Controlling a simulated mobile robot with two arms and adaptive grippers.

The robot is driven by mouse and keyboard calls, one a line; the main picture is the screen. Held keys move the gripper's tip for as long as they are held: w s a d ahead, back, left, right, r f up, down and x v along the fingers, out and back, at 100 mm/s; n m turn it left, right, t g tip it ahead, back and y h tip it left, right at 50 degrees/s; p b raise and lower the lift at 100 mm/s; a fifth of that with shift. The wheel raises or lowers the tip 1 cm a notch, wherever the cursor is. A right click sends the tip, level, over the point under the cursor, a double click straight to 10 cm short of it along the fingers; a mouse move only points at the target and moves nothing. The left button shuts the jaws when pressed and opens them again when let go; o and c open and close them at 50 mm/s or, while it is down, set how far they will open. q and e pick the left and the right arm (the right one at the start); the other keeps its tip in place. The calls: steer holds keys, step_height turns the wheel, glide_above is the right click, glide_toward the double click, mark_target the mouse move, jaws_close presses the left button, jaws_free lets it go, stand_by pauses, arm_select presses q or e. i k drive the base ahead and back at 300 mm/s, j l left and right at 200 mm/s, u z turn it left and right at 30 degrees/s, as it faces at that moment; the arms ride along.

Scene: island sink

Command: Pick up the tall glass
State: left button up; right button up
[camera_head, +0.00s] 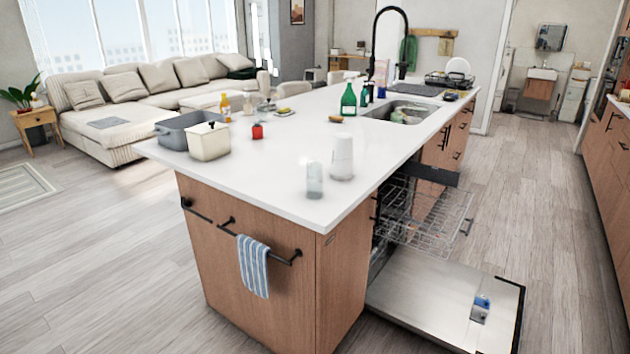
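Two clear glasses stand upright on the near end of the white island counter (268,182). The taller-looking one is a pale, whitish tall glass (342,157). A shorter, greyish clear glass (314,180) stands just to its left and nearer the counter's front edge, with a small gap between them. Nothing touches the tall glass. Neither of my grippers is in view.
A green bottle (348,101) is near the sink (402,111). The dishwasher door (440,295) lies open at right, its rack (425,215) pulled out.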

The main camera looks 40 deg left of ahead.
mark_target(314, 178)
steer(key=i+u, duration=0.1)
steer(key=u, duration=0.7)
